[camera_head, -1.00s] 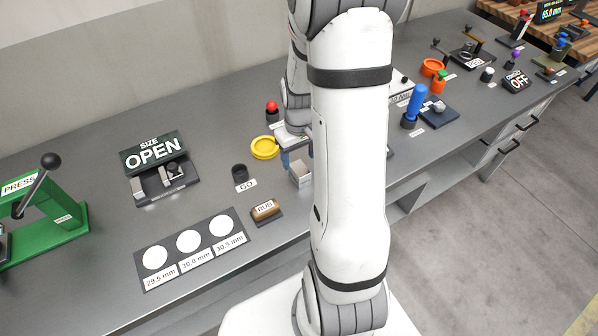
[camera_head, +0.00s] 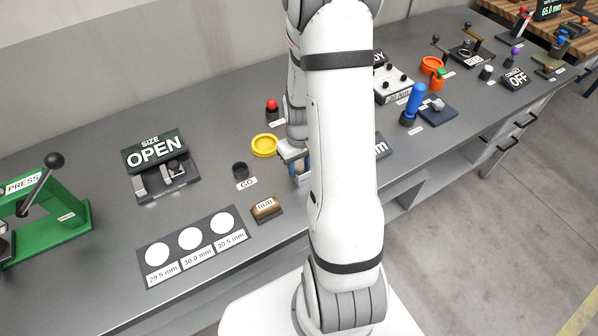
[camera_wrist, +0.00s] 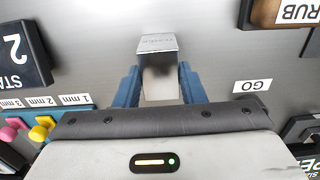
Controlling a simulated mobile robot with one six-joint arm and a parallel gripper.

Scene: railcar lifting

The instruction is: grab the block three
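A silver-grey metal block (camera_wrist: 158,45) stands on the bench in the wrist view; the faint marking on its face is too small to read, so I cannot tell whether it is block three. My gripper (camera_wrist: 158,75) has its two blue fingers spread, one on each side of the block, with the block between their tips. Narrow gaps seem to show beside the block. In the head view my gripper (camera_head: 297,168) is over the bench, partly hidden behind my arm, and the block is mostly hidden there.
A brown RUB block (camera_head: 265,207) and a black GO button (camera_head: 240,170) lie to the left. A yellow ring dish (camera_head: 264,145) and a red-topped button (camera_head: 272,108) stand behind. A pad with three white discs (camera_head: 190,240) is at front left. A dark "2" sign (camera_wrist: 20,50) shows in the wrist view.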

